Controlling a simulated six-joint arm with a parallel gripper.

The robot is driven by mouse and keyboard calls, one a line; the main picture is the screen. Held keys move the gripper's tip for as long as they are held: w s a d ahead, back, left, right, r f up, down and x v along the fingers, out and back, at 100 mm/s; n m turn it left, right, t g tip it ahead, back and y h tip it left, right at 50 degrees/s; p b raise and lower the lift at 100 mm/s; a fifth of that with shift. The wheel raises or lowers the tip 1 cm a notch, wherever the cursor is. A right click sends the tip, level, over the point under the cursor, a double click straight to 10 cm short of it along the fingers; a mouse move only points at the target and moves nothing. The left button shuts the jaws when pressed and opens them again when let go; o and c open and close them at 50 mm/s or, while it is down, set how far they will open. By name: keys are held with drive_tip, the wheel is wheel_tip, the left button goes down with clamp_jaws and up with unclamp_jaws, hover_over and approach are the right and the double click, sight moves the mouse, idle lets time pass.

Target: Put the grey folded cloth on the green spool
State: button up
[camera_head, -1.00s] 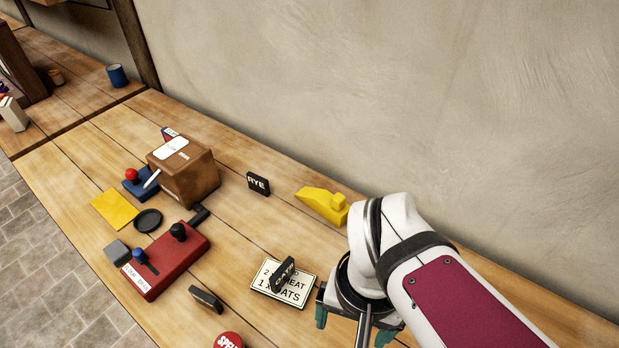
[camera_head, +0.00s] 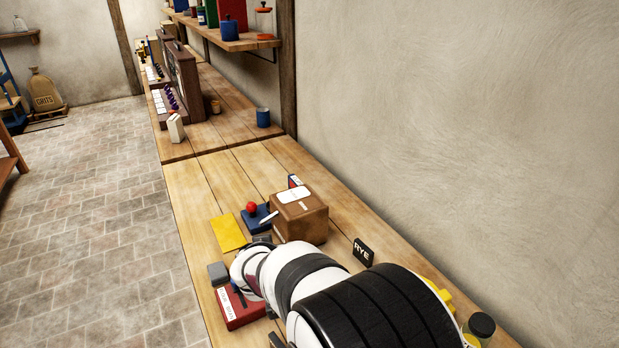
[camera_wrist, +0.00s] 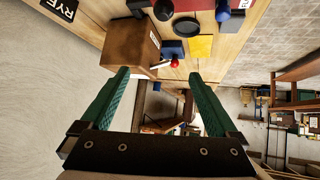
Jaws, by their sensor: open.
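My gripper (camera_wrist: 160,75) shows in the wrist view with its two green fingers wide apart and nothing between them. In the head view my arm hides it. A small grey block-like thing (camera_head: 218,272) lies near the bench's left edge, beside the red box. It may be the grey folded cloth; I cannot tell its material. I cannot make out a green spool in either view.
A brown carton (camera_head: 300,218), a blue base with a red knob (camera_head: 252,208), a yellow sheet (camera_head: 228,232) and a red box (camera_head: 240,306) crowd the bench ahead. A RYE sign (camera_head: 362,252) stands near the wall. The bench beyond the carton is mostly clear.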

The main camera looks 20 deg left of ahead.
drive_tip(key=s+a+f+n+g+y, duration=0.25)
drive_tip(key=s+a+f, duration=0.35)
drive_tip(key=a, duration=0.4)
approach(218, 274)
drive_tip(key=x, duration=0.3)
drive_tip(key=shift+r, duration=0.1)
drive_tip(key=shift+x, duration=3)
clamp_jaws()
